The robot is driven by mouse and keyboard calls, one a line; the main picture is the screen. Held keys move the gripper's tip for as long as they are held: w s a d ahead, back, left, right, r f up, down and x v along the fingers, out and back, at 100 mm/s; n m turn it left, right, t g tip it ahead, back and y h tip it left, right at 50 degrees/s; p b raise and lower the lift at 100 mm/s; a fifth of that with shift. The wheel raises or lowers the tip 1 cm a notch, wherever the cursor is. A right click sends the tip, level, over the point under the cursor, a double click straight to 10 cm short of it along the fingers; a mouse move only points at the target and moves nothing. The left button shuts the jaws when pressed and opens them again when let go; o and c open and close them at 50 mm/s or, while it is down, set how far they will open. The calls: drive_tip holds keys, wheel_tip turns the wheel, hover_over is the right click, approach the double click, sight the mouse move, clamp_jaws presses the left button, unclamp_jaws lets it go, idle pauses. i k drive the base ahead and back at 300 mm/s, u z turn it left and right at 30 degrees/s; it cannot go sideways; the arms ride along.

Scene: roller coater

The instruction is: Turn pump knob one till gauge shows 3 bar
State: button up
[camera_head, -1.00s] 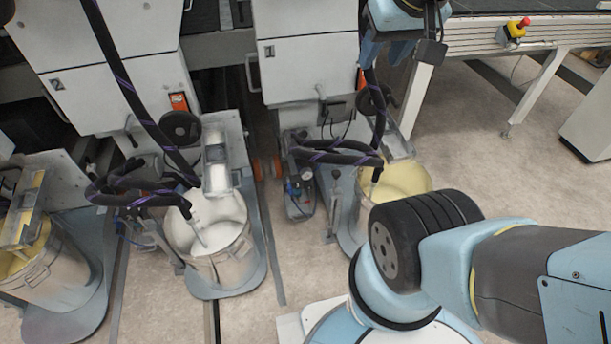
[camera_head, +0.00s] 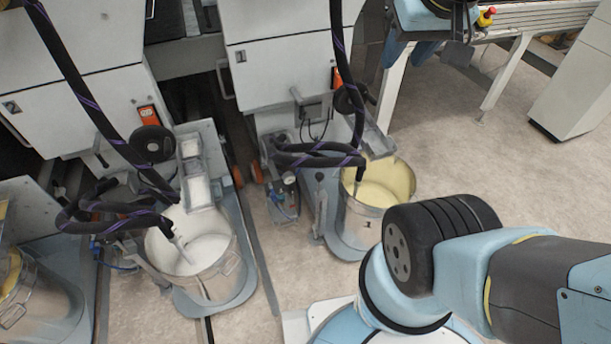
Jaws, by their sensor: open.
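Small round fittings with blue and red parts (camera_head: 289,180) sit on the pump unit. They are too small to tell knob from gauge, and no reading can be made out. My gripper (camera_head: 411,54) is at the top, right of the black hose and behind the yellow bucket in the picture. Its blue fingers point down and are apart, with nothing seen between them. It is well apart from the pump unit.
Black hoses (camera_head: 318,155) hang over the pump unit and into the bucket. A white-paint bucket (camera_head: 222,280) stands to the left, by another plate. Grey machine cabinets (camera_head: 285,65) stand behind. The floor at right (camera_head: 465,155) is clear, with a conveyor (camera_head: 540,20) beyond.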

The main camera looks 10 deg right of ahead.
sight(291, 190)
drive_tip(key=z, duration=0.45)
drive_tip(key=k, duration=1.95)
drive_tip(key=u, duration=0.8)
drive_tip(key=i, duration=1)
drive_tip(key=z, duration=0.05)
